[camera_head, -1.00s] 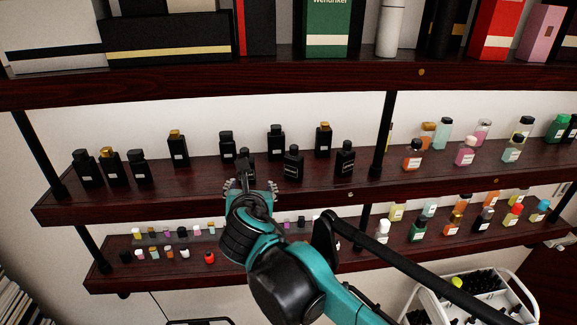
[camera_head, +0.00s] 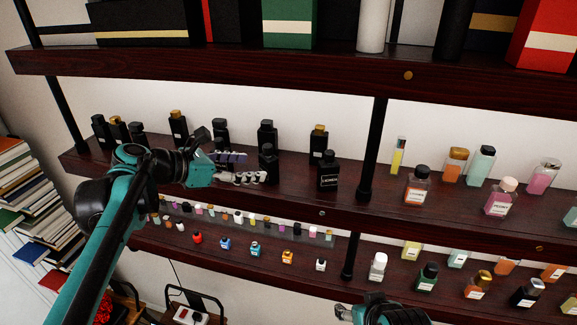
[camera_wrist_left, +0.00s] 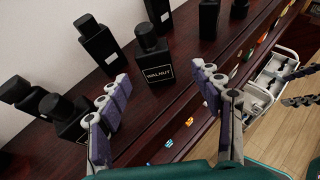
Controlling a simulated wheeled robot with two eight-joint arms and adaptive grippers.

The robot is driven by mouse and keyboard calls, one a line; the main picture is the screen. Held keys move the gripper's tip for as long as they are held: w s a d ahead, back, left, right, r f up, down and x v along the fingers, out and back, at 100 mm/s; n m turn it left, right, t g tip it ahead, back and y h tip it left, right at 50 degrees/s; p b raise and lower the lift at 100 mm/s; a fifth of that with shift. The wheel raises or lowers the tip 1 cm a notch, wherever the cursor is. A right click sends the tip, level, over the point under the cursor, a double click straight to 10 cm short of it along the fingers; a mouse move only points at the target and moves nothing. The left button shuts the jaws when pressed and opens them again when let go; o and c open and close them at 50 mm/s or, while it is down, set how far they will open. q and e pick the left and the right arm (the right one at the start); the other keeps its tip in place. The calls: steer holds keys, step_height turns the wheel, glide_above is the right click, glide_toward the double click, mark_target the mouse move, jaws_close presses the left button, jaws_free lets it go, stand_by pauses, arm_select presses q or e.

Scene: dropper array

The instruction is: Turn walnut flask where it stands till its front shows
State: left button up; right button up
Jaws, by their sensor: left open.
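The walnut flask (camera_wrist_left: 155,60) is black and square-shouldered with a black cap. It stands upright on the dark wood shelf. In the left wrist view its WALNUT label faces my left gripper (camera_wrist_left: 165,92). In the head view the flask (camera_head: 268,165) shows a plain dark side with no readable label. My left gripper (camera_head: 250,168) is open, its fingers at shelf height just left of the flask. The flask stands just beyond the fingertips, apparently untouched. My right gripper (camera_wrist_left: 300,87) shows at the right edge of the wrist view with fingers apart and empty, away from the shelf.
Another black flask (camera_head: 328,175) with a white label stands to the right near the shelf (camera_head: 290,190) edge. Black flasks (camera_head: 267,136) (camera_head: 220,132) stand behind, close to the gripper. A black post (camera_head: 374,150) rises further right. Small bottles fill the shelf below.

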mark_target(263, 165)
arm_select(q)
steer(key=shift+w+d+r, duration=0.1)
steer(key=shift+w+r, duration=0.05)
steer(key=shift+w, duration=0.3)
steer(key=p+x, duration=0.1)
steer(key=x, duration=0.5)
steer(key=shift+d, duration=0.2)
steer(key=shift+w+f, duration=0.15)
steer(key=shift+f, duration=0.1)
arm_select(e)
steer(key=shift+s+a+r, duration=0.1)
steer(key=shift+a+r, duration=0.4)
steer(key=shift+r, duration=0.2)
